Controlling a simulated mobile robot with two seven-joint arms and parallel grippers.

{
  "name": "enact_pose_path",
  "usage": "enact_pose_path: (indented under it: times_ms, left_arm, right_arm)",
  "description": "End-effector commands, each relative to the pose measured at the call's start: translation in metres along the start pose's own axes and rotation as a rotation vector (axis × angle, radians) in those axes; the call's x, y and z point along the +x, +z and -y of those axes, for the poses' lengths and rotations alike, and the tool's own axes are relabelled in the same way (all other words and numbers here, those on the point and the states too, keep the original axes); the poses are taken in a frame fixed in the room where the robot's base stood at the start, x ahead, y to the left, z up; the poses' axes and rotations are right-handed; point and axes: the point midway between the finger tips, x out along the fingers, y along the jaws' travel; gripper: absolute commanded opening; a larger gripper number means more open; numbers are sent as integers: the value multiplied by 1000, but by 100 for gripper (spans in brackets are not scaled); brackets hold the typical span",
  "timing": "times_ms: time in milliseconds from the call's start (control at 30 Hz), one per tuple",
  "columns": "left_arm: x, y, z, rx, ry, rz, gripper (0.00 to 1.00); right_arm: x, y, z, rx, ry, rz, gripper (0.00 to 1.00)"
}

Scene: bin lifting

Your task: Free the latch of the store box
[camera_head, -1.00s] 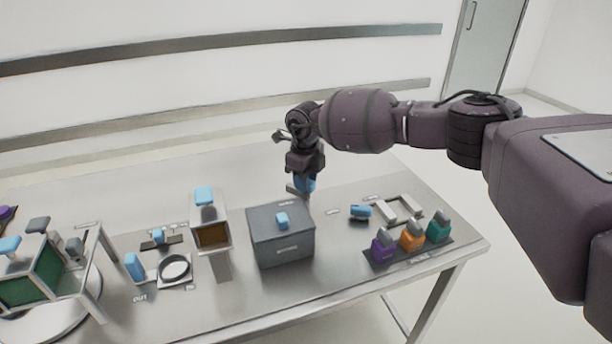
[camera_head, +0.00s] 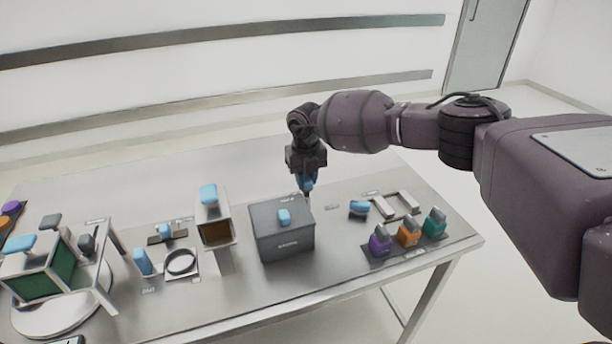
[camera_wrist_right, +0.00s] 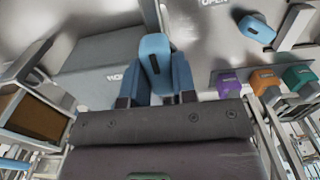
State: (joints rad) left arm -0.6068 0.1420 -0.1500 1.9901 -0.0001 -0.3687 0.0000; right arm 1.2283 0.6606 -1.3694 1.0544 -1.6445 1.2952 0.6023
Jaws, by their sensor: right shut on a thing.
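The grey store box (camera_head: 283,240) stands closed on the table, with a blue knob (camera_head: 284,216) on its lid. My right gripper (camera_head: 307,186) points down at the box's back right corner. In the right wrist view, its blue fingers (camera_wrist_right: 163,86) are shut on a blue handle (camera_wrist_right: 154,48), which I take to be the latch grip. The latch's lower part and its catch on the box are hidden behind the gripper and the fingers. My left gripper is in neither view.
A brown-fronted case (camera_head: 216,232) stands close to the box's left. A loose blue piece (camera_head: 359,208) and a tray of purple, orange and teal blocks (camera_head: 408,236) lie to the right. A green-panelled box (camera_head: 40,272) stands far left. The table behind is mostly clear.

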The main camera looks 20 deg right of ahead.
Motion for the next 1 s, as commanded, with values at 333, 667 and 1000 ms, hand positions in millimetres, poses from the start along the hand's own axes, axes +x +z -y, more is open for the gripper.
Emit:
enact_pose_path:
  times_ms: [333,667,1000]
  left_arm:
    - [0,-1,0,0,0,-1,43]
    - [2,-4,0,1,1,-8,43]
    - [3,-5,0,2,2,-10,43]
  right_arm:
    - [-1,1,0,14,1,2,2]
    - [-1,1,0,12,1,2,51]
    - [-7,1,0,10,1,2,51]
